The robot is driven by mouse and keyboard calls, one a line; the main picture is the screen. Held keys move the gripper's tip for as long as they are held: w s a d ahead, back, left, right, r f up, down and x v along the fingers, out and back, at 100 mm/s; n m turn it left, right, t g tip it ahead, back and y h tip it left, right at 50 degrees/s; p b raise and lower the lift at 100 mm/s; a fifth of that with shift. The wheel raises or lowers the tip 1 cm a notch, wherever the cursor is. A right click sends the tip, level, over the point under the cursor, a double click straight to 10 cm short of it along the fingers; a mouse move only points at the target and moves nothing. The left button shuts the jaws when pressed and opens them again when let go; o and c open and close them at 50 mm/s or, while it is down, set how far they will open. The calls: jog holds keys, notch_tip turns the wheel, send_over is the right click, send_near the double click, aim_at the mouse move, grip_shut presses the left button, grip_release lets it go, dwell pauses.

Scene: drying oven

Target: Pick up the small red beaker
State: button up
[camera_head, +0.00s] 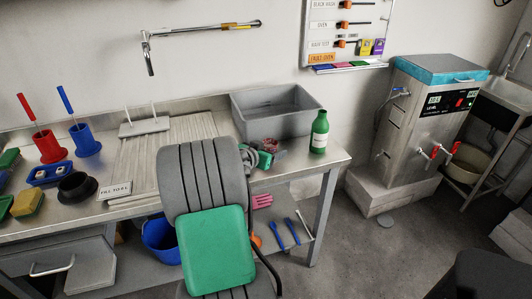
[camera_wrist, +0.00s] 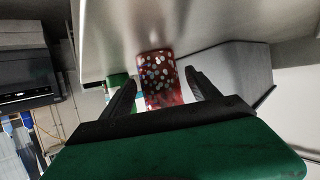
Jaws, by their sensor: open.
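The small red beaker (camera_wrist: 157,88) is dark red with pale and coloured speckles. In the wrist view it sits between the two dark fingers of my gripper (camera_wrist: 160,75). The fingers are open, with a visible gap on each side of the beaker. In the head view a small reddish speckled shape, likely the same beaker (camera_head: 270,146), is on the metal bench in front of the grey basin. My arm hides most of the gripper in the head view, and part of the beaker's surroundings.
A green bottle (camera_head: 319,132) stands right of the beaker near the bench's right end. The grey basin (camera_head: 277,112) is behind. Red (camera_head: 48,146) and blue (camera_head: 87,140) brush holders stand at the left. A ribbed drainboard (camera_head: 165,150) lies between.

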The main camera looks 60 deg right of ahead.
jog(key=x, duration=0.3)
jog(key=c, duration=1.5)
jog(key=shift+r, duration=0.1)
